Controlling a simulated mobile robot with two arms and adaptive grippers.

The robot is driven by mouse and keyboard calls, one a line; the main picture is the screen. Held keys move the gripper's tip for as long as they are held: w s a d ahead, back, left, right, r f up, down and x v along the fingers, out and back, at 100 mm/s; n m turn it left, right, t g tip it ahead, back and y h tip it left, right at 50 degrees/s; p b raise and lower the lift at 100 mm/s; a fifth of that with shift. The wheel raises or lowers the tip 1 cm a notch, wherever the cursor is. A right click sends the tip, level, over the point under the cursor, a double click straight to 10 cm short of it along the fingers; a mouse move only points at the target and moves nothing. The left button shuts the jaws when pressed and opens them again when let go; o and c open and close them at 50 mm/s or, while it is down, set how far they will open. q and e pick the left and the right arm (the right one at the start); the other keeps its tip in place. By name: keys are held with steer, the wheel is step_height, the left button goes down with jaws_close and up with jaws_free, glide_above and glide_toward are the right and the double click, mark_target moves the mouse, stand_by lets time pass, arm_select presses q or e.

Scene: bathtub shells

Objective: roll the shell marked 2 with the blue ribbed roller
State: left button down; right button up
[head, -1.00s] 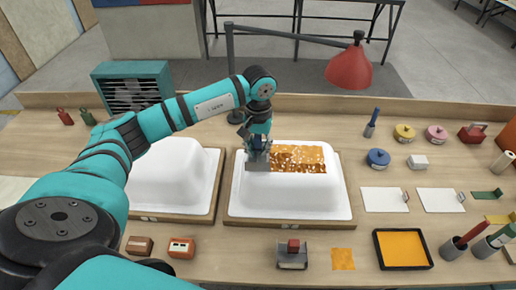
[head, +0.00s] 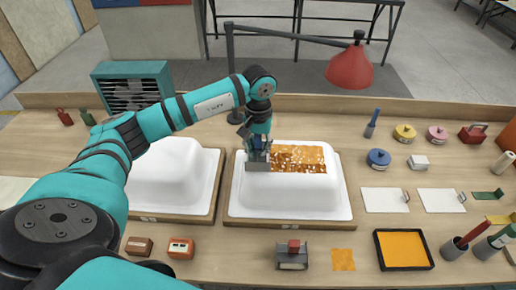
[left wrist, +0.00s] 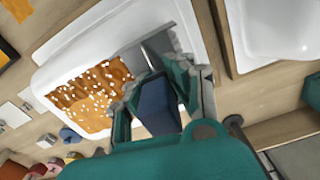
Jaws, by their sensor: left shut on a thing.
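My left gripper (head: 258,145) is shut on a blue-handled tool with a grey head, which I take for the roller. Its blue handle (left wrist: 155,103) shows between the fingers in the left wrist view; I cannot make out ribs. The grey head (head: 257,164) is at the top left of the right-hand white shell (head: 290,195), beside an orange patch (head: 300,157) with white specks. The patch also shows in the left wrist view (left wrist: 90,92). I cannot tell whether the head touches the shell. Marks on the board's front edge are too small to read. My right gripper is out of view.
Another white shell (head: 170,177) stands to the left. A red lamp (head: 350,68) overhangs behind. A blue-handled item (head: 372,122), a blue pot (head: 378,158) and white sheets (head: 385,200) lie right. A grey block tool (head: 292,256) and orange tray (head: 403,249) are in front.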

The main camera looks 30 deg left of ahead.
arm_select(q)
steer(key=shift+f, duration=0.1)
stand_by(0.5)
